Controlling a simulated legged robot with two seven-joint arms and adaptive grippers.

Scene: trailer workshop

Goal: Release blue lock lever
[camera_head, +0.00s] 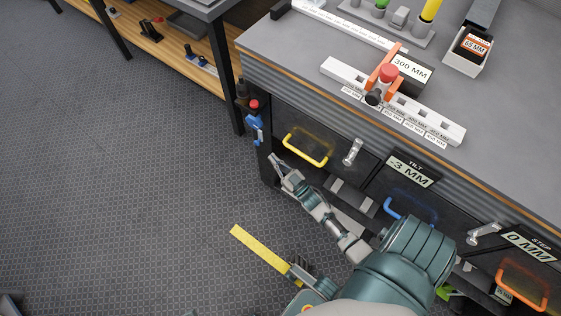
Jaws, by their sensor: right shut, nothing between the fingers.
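A blue lever (255,128) is mounted at the left front corner of the workbench, just below a red knob. My right arm reaches in from the lower right. Its gripper (273,158) is shut and empty, with its tip just below and right of the blue lever, close to the bench's left edge. A small gap seems to show between the tip and the lever; whether they touch is hard to tell. My left gripper is not in view.
Drawers on the bench front carry a yellow handle (305,152), a blue handle (408,210) and an orange handle (522,290). The red knob (254,104) is above the lever. A wooden shelf (165,45) stands at the upper left.

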